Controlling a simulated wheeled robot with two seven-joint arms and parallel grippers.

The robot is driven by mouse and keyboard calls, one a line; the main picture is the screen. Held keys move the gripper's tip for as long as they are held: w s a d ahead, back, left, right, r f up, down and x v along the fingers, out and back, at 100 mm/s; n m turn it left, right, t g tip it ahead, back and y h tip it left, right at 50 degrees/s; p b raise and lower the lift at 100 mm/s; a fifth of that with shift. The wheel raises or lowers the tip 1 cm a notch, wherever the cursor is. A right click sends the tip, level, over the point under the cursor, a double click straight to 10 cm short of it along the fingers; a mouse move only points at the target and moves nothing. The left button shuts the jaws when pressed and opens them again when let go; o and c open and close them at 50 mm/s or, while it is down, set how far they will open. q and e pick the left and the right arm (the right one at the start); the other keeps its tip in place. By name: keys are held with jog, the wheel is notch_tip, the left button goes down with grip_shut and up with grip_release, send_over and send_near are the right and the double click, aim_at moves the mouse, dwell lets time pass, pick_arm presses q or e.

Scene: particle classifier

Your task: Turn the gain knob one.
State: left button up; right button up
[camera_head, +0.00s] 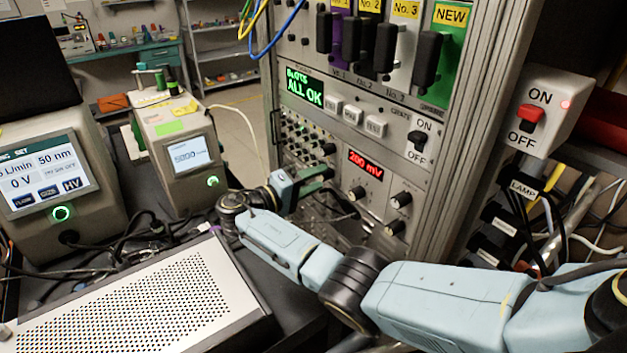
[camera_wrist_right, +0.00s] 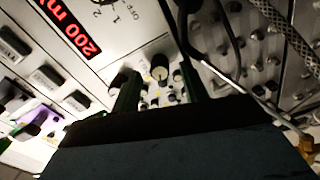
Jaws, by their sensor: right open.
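The instrument rack has several black knobs. One knob (camera_head: 357,192) is below the red 200 mV display (camera_head: 366,163), and two more (camera_head: 401,199) sit to its right. Their labels are too small to read, so I cannot tell which one is the gain knob. My right gripper (camera_head: 318,180) is open in front of the rack's lower left panel. In the right wrist view its two dark fingers (camera_wrist_right: 160,88) point at the panel, with a black knob (camera_wrist_right: 160,68) between them in the picture. Whether they touch it is unclear. My left gripper is not in view.
Several cables hang in front of the panel near the fingers, and small jacks (camera_head: 300,135) crowd the area. A perforated metal box (camera_head: 150,300) and two screened instruments (camera_head: 185,150) stand to the left. A lamp switch box (camera_head: 545,105) is at right.

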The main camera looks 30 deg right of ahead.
jog(key=s+a+b, duration=0.1)
jog(key=a+b, duration=0.2)
jog(key=a, duration=1)
jog(key=shift+a, duration=0.15)
